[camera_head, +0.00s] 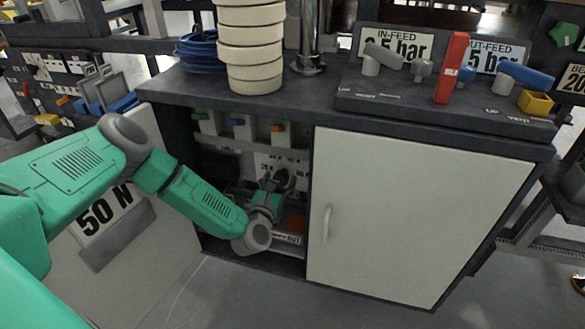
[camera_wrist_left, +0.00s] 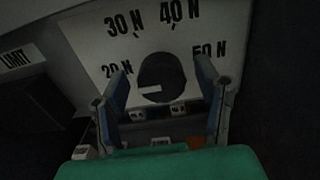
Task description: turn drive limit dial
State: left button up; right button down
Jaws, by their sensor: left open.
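The drive limit dial is a dark round knob (camera_wrist_left: 161,72) on a pale panel (camera_wrist_left: 95,48) marked 20 N, 30 N, 40 N and 50 N. A short white mark on the knob lies at its lower left, below the 20 N label. My left gripper (camera_wrist_left: 165,78) is open, with one finger on each side of the knob; I cannot tell whether they touch it. In the head view, my left gripper (camera_head: 277,181) reaches into the open left bay of the cabinet, and the knob cannot be made out there. My right gripper is not in view.
The open cabinet door (camera_head: 150,235) with a 50 N sign stands at left; the closed right door (camera_head: 415,215) has a handle. On top are stacked cream rings (camera_head: 252,50), blue cable (camera_head: 198,52) and a valve panel (camera_head: 440,98). A LIMIT label (camera_wrist_left: 17,59) shows beside the dial.

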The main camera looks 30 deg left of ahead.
pick_arm(q)
jog(key=shift+w+a, duration=0.1)
jog(key=shift+w, duration=0.15)
jog(key=c, duration=1.2)
jog(key=shift+o, duration=0.2)
